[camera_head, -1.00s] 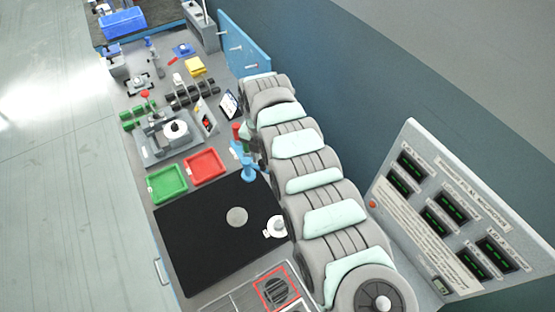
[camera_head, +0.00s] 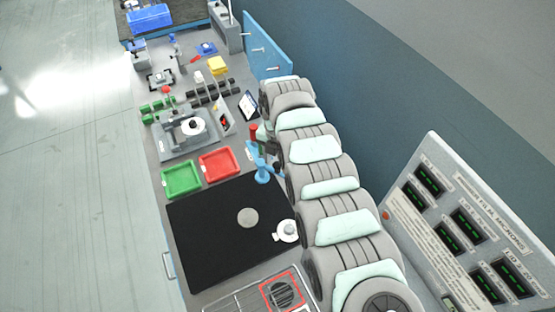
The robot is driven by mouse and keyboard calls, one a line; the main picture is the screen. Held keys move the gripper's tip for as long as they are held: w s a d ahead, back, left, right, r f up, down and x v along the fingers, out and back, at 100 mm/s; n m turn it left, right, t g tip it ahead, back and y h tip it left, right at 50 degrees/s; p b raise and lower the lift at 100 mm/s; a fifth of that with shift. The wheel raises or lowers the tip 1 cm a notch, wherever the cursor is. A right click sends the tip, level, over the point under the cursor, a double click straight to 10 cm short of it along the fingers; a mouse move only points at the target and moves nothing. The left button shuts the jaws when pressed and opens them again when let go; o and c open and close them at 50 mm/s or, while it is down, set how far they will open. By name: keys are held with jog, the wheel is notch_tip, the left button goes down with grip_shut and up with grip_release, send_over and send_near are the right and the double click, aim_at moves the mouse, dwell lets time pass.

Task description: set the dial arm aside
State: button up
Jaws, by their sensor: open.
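A blue upright stand (camera_head: 261,164) with a short arm-like part at its top is behind the black mat (camera_head: 205,250), close against my arm. It may carry the dial arm, but it is too small and partly covered to tell. My arm runs along the right of the bench as a chain of grey links with pale green covers. My gripper cannot be made out. A white round part (camera_head: 287,231) sits at the mat's right edge, and a flat grey disc (camera_head: 247,217) lies on the mat.
A green tray (camera_head: 181,179) and a red tray (camera_head: 219,164) stand behind the mat. A grey fixture (camera_head: 187,132) holding a white round part is beyond them. A red-framed grille (camera_head: 282,293) is at the front. A display panel (camera_head: 465,235) stands at right. Much of the mat is bare.

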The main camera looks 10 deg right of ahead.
jog(key=shift+r, duration=0.1)
notch_tip(320, 180, up, 11)
jog(key=shift+f, duration=0.2)
dwell(0.5)
